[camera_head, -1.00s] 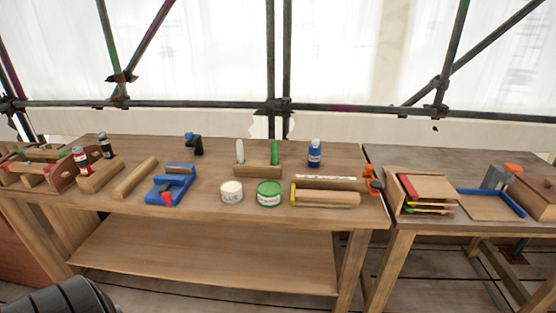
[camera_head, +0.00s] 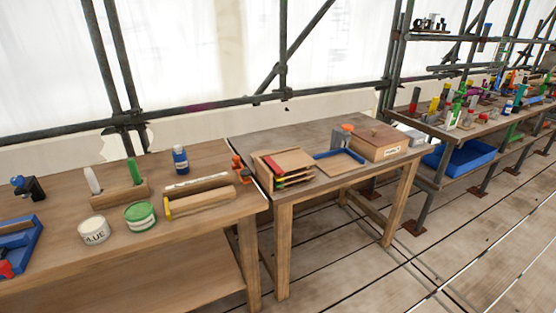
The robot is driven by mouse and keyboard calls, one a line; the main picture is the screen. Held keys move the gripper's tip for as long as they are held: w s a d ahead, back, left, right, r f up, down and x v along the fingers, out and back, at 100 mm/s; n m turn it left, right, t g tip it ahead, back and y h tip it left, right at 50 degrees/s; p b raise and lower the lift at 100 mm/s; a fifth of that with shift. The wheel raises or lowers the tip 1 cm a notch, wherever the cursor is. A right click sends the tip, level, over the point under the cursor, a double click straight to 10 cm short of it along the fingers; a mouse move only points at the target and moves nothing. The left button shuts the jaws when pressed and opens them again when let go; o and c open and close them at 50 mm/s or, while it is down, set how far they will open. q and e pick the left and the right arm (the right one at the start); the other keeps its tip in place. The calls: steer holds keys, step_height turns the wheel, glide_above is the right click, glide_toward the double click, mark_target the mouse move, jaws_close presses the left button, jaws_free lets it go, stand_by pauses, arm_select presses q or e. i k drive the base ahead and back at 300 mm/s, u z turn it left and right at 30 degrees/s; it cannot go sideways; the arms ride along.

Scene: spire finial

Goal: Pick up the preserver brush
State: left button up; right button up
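I cannot clearly make out a preserver brush. A wooden block (camera_head: 119,194) on the left workbench holds two upright items, a white one (camera_head: 92,180) and a green one (camera_head: 134,171); whether either is a brush I cannot tell. In front of the block stand a white tin marked GLUE (camera_head: 94,231) and a green tin (camera_head: 140,215). Neither of my grippers is in view.
The left workbench (camera_head: 190,232) also bears a blue bottle (camera_head: 180,159) and wooden pieces. The middle table (camera_head: 325,184) holds a wooden rack (camera_head: 284,169) and a wooden box (camera_head: 381,142). A crowded shelf (camera_head: 445,135) stands right. Plank floor lies open in front.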

mark_target(131, 162)
steer(key=u, duration=0.45)
steer(key=i, duration=1.35)
steer(key=u, duration=0.45)
